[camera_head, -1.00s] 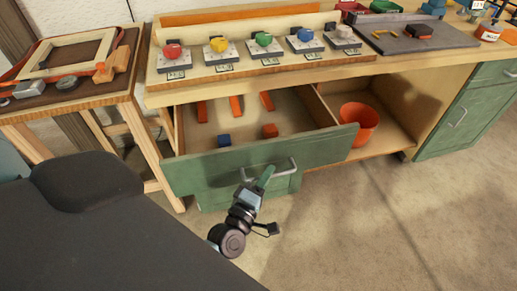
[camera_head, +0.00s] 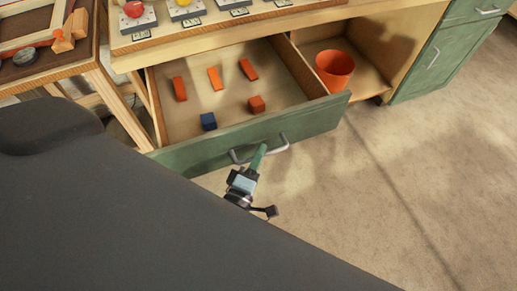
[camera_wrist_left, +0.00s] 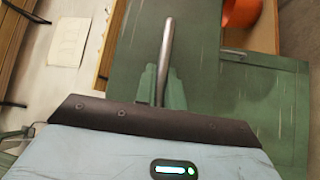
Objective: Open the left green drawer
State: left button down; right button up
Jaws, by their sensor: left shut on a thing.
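The left green drawer (camera_head: 190,157) stands pulled out from the bench, its wooden inside showing. Its metal bar handle (camera_head: 279,147) is on the front panel. My left gripper (camera_head: 258,158) is shut on the handle from the front. In the left wrist view its green fingers (camera_wrist_left: 159,86) close around the bar handle (camera_wrist_left: 167,40), with the green drawer front behind. Part of the front's left side is hidden by a dark part of my body in the head view. My right gripper is not in view.
Orange strips (camera_head: 215,78), a blue block (camera_head: 208,121) and an orange block (camera_head: 256,104) lie in the drawer. An orange bucket (camera_head: 335,69) stands in the open bay to its right. A side table (camera_head: 98,75) is at left. Floor at right is clear.

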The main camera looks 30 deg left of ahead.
pick_arm(q)
jog(key=c, duration=1.5)
grip_release()
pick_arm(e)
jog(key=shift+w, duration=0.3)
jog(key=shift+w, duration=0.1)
pick_arm(q)
jog(key=s+f+b, duration=0.1)
jog(key=s, duration=0.6)
jog(key=shift+s+d, duration=0.25)
jog(key=shift+s, duration=0.1)
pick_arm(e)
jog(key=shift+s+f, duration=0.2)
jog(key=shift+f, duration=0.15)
